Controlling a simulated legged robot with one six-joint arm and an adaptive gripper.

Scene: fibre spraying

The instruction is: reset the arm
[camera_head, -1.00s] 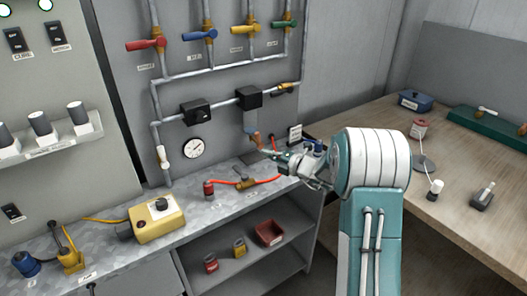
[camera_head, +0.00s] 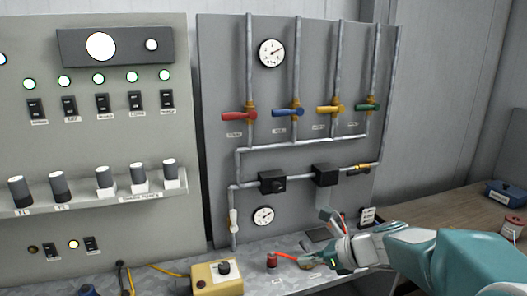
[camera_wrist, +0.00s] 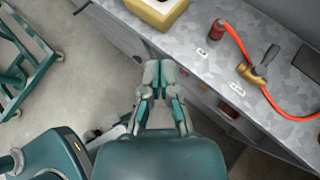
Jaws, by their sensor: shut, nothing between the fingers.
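My arm reaches in from the lower right in the head view, white and teal. My gripper (camera_head: 337,262) is at its left end, in front of the bench. In the wrist view my gripper (camera_wrist: 158,68) has its fingers together and empty, just off the bench's front edge. A red hose (camera_wrist: 243,48) and a brass valve (camera_wrist: 260,72) lie on the bench to the right of the fingers. In the head view my arm hides part of the bench.
A yellow box (camera_head: 217,279) and a red canister (camera_head: 271,260) stand on the metal bench (camera_wrist: 203,62). Behind are a pipe panel with coloured valve handles (camera_head: 239,116) and a switch cabinet (camera_head: 60,140). A wooden table (camera_head: 465,212) is at right. Bare floor (camera_wrist: 90,65) shows left.

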